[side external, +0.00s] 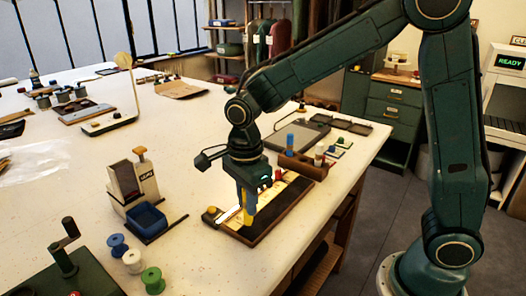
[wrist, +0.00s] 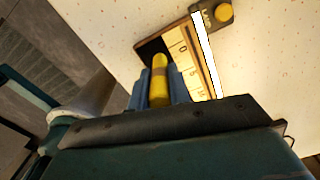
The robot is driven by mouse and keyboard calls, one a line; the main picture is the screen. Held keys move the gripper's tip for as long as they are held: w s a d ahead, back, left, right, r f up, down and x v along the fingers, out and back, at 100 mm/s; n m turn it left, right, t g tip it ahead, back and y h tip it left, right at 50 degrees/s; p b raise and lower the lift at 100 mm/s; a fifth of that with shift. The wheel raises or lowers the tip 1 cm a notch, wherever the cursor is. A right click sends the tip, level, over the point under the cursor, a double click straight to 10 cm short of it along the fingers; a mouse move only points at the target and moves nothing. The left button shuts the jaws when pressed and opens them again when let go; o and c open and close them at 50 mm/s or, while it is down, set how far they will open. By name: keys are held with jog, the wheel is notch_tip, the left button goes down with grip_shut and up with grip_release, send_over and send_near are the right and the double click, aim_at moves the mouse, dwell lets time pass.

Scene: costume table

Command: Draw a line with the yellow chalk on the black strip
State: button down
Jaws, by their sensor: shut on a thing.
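My gripper (side external: 248,200) points down over the near part of a dark board (side external: 279,216) and is shut on the yellow chalk (side external: 247,217). In the wrist view the yellow chalk (wrist: 159,82) sits between the two blue fingers of my gripper (wrist: 158,86). The dark board lies flat near the table's right edge, with a pale marked scale (wrist: 184,55) along it. A black part (wrist: 151,48) shows beyond the chalk in the wrist view; my gripper hides the rest. I cannot tell whether the chalk tip touches the surface.
A bright white bar (wrist: 206,52) runs beside the scale, by a grey block with a yellow knob (wrist: 224,13). A brown holder (side external: 303,166) with coloured sticks stands behind the board. A blue tray (side external: 147,220) and several spools (side external: 133,261) are left. Table room in front is clear.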

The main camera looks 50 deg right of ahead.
jog(key=shift+f, duration=0.6)
dwell(1.0)
jog(key=shift+d, duration=0.55)
jog(key=shift+d, duration=0.35)
jog(key=shift+d, duration=0.35)
dwell(0.3)
jog(key=shift+d, duration=0.15)
jog(key=shift+d+f, duration=0.1)
jog(key=shift+d, duration=0.45)
jog(key=shift+s+d+f, duration=0.1)
jog(key=shift+d, duration=0.1)
jog(key=shift+d, duration=0.2)
jog(key=shift+d, duration=0.35)
